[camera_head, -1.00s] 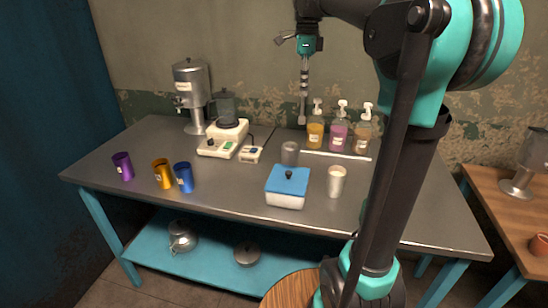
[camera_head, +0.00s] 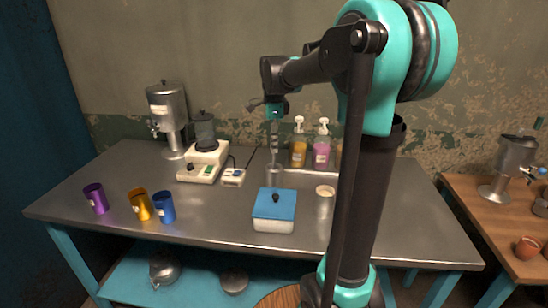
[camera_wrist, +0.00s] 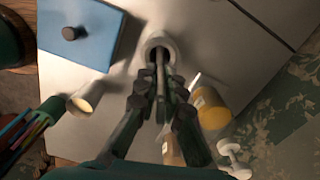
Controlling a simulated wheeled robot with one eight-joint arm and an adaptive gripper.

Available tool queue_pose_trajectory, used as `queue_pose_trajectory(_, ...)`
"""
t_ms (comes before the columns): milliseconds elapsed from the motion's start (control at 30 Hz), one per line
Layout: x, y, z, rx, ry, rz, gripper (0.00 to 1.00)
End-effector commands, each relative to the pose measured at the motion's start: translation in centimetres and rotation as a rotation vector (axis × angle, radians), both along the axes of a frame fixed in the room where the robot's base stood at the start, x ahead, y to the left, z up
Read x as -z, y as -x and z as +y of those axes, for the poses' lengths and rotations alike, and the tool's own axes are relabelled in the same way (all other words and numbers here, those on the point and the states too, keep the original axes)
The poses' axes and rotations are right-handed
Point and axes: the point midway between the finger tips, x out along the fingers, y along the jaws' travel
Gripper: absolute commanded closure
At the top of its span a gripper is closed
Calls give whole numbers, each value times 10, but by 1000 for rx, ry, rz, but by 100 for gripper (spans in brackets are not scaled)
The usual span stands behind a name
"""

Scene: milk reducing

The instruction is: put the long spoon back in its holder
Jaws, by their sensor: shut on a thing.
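The long spoon (camera_head: 274,151) hangs upright from my gripper (camera_head: 275,129). My gripper is shut on its upper part. The holder (camera_head: 273,178), a grey see-through cylinder, stands on the metal table behind the blue-lidded box. The spoon's lower end is at the holder's mouth. In the wrist view, the spoon's shaft (camera_wrist: 160,72) runs from between my gripper's fingertips (camera_wrist: 159,90) into the round pale rim of the holder (camera_wrist: 151,43). The spoon's tip is hidden there, and how deep it reaches I cannot tell.
The blue-lidded box (camera_head: 272,224) stands in front of the holder and a white cup (camera_head: 325,196) to its right. Pump bottles (camera_head: 299,150) stand behind. My arm hides part of the table's right.

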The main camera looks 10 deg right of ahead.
Motion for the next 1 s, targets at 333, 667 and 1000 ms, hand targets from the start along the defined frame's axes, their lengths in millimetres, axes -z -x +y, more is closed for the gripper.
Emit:
queue_pose_trajectory(333, 30, -1, 0, 0, 0, 0, 100)
queue_pose_trajectory(667, 47, 0, 0, 0, 0, 0, 100)
queue_pose_trajectory(1000, 50, 0, 0, 0, 0, 0, 72)
